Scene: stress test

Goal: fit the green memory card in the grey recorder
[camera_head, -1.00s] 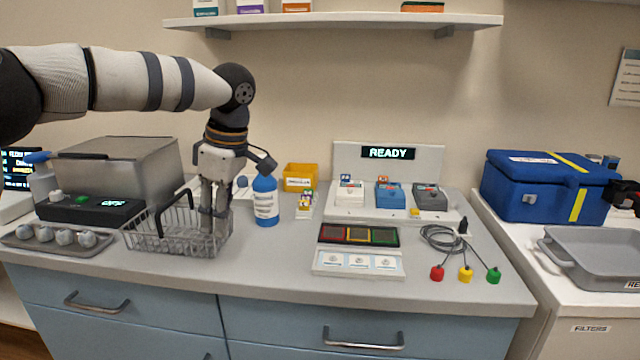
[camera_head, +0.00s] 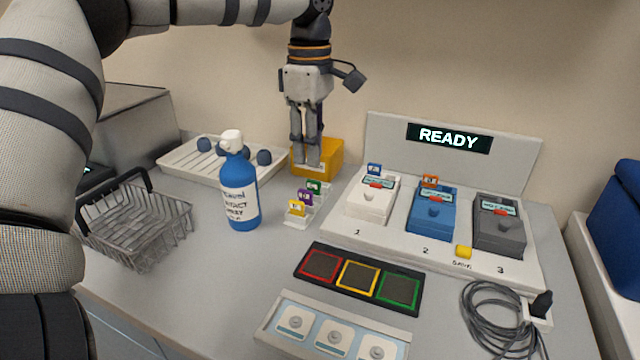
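The green memory card (camera_head: 314,187) stands in the back place of a small white stepped holder (camera_head: 297,222), behind a purple card (camera_head: 305,197) and a yellow card (camera_head: 297,208). The grey recorder (camera_head: 498,225) sits at the right, at place 3 of the white station; no card shows on its top. My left gripper (camera_head: 307,163) points down, behind and slightly above the green card in the picture, in front of the yellow bin (camera_head: 333,160). I see nothing between its fingers, but their opening is unclear. My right gripper is out of view.
A white recorder (camera_head: 372,200) with a blue card and a blue recorder (camera_head: 432,212) with an orange card share the station. A blue spray bottle (camera_head: 239,195) stands left of the holder. A wire basket (camera_head: 135,225), a coloured pad (camera_head: 358,278) and coiled cables (camera_head: 490,315) lie around.

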